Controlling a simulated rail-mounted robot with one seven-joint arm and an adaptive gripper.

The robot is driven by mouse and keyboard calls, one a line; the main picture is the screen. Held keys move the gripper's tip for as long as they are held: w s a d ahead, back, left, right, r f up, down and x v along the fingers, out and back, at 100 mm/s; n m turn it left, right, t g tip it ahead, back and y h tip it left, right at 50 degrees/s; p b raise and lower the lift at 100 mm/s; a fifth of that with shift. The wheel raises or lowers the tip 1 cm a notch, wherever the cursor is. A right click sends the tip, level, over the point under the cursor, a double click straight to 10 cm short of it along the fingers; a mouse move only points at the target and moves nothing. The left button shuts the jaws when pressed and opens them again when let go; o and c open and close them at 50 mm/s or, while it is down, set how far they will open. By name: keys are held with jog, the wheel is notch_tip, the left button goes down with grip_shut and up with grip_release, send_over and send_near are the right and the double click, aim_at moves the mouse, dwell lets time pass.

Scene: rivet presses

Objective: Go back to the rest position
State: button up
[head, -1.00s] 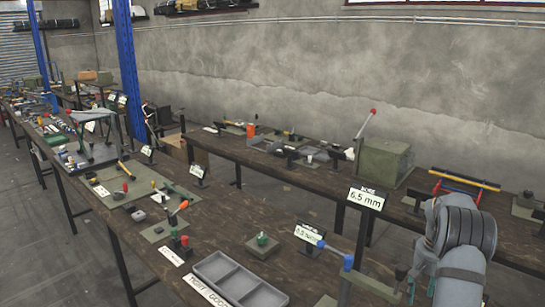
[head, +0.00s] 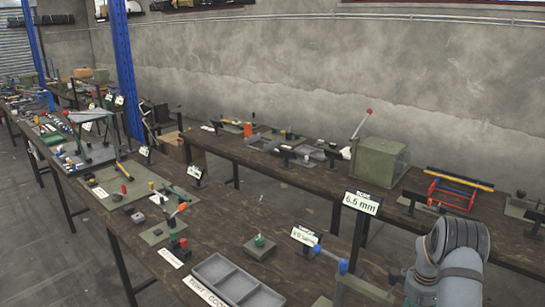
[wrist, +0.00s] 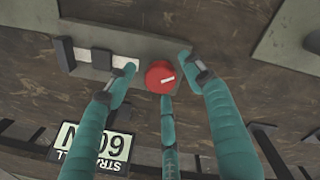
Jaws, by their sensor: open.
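My arm (head: 455,255) shows at the lower right of the head view; its gripper end is mostly hidden there. In the wrist view my gripper (wrist: 152,62) has its teal fingers spread open. A red round knob (wrist: 160,77) with a white mark lies between the fingertips, on a grey-green plate (wrist: 190,62). The fingers look spread around the knob; I cannot tell whether any touches it.
An upside-down sign reading 60 N (wrist: 92,143) stands close to the fingers. In the head view a 6.5 mm sign (head: 361,203), a grey divided tray (head: 238,285) and a green box (head: 380,160) stand on the benches. The grey floor aisle (head: 285,205) between benches is clear.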

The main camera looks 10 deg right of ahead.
jog(key=n+p, duration=0.5)
jog(key=shift+r, duration=0.4)
jog(key=shift+w+r+b, duration=0.1)
jog(key=shift+r+b, duration=0.25)
jog(key=shift+b, duration=0.4)
notch_tip(320, 180, up, 9)
jog(key=b, duration=0.2)
jog(key=shift+s+a, duration=0.3)
jog(key=shift+a, duration=0.1)
jog(key=shift+f, duration=0.1)
